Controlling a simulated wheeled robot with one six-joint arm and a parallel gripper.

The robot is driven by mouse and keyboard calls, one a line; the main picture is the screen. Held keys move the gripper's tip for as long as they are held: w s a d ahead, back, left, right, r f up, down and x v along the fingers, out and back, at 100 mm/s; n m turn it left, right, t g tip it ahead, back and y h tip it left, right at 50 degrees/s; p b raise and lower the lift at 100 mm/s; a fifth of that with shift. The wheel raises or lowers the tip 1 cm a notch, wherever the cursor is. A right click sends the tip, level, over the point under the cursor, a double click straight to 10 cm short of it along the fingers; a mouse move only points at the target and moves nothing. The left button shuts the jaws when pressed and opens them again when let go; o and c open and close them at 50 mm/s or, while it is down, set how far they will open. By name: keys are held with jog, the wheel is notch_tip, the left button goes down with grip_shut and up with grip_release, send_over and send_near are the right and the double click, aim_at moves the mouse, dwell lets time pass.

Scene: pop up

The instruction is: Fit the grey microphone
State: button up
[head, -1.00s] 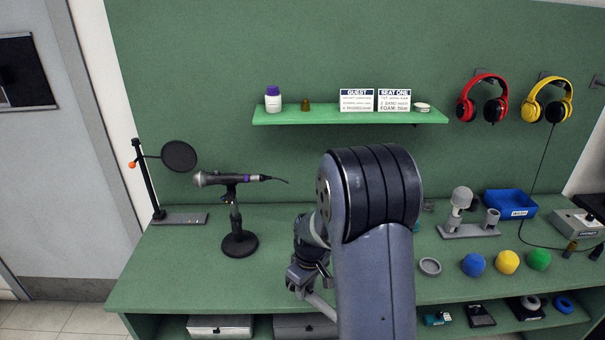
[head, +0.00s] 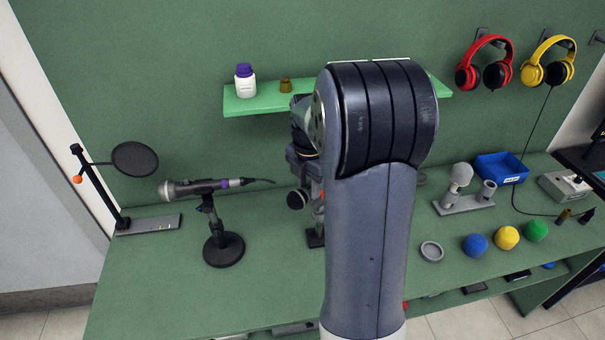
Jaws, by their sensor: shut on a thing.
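A grey-headed microphone (head: 196,187) with a purple band lies level on a black desk stand (head: 222,245) at the left of the green bench. A light grey round-headed microphone (head: 460,176) stands upright in a grey holder (head: 468,204) at the right. Blue (head: 474,245), yellow (head: 507,237) and green (head: 536,230) balls lie in front of it. My gripper (head: 316,236) points down over the middle of the bench, right of the desk stand, partly behind my arm. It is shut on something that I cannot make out.
A pop filter (head: 135,159) on a black post stands at the far left. A grey ring (head: 431,251) lies near the balls, a blue bin (head: 501,168) behind. A green shelf (head: 268,101) holds a white bottle (head: 245,82). Bench is clear front left.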

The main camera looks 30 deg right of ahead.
jog(key=shift+s+t+b, duration=0.1)
jog(key=shift+t+b, duration=0.2)
jog(key=shift+b, duration=0.4)
jog(key=shift+f, duration=0.2)
jog(key=shift+f+b, duration=1.55)
jog(key=shift+f, duration=0.5)
jog(key=shift+d+f, duration=0.1)
jog(key=shift+f, duration=0.1)
jog(key=shift+f+b, duration=0.7)
jog(key=shift+f, duration=0.55)
jog(key=shift+f, duration=0.1)
jog(key=o, duration=1.1)
